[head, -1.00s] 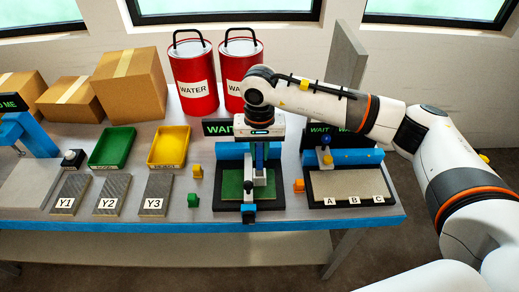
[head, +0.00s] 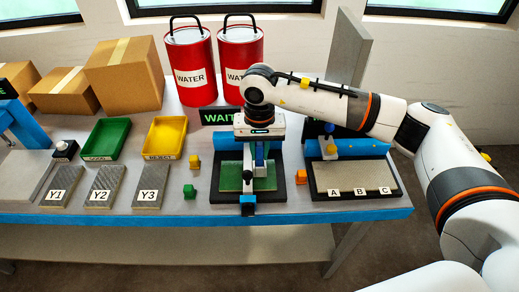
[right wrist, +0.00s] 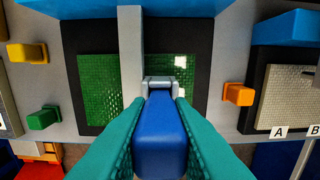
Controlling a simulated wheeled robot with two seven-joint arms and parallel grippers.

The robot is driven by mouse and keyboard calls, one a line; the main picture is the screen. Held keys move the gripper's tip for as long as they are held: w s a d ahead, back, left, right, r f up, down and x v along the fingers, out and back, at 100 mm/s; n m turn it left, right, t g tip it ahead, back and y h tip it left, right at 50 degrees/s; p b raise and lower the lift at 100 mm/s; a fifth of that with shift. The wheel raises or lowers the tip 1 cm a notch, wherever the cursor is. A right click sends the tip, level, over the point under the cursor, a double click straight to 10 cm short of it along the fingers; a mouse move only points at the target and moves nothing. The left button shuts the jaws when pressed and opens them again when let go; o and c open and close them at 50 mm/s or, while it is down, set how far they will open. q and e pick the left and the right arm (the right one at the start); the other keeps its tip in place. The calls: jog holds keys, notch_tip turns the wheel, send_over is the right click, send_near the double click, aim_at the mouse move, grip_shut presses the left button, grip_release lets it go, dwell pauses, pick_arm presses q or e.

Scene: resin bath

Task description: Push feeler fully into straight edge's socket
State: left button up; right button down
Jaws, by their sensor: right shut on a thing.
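My right gripper (head: 260,158) points down over the green panel (head: 232,176) on the black middle fixture. In the right wrist view its teal fingers (right wrist: 158,112) are shut on a blue block, which I take for the feeler (right wrist: 160,135). A grey bar, likely the straight edge (right wrist: 130,45), lies across the green panel. The feeler's far end meets a small light grey frame (right wrist: 160,82) at the bar's side, likely the socket. How deep it sits is hidden. My left gripper is not in view.
An orange block (head: 301,177) stands right of the fixture; green (head: 190,191) and yellow (head: 195,162) blocks stand left. The fixture marked A, B, C (head: 355,178) is at right. Green (head: 106,139) and yellow (head: 165,138) trays and red water cans (head: 190,66) stand farther off.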

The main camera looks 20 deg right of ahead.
jog(key=shift+f+b, duration=0.8)
dwell(0.7)
jog(key=c, duration=1.2)
grip_release()
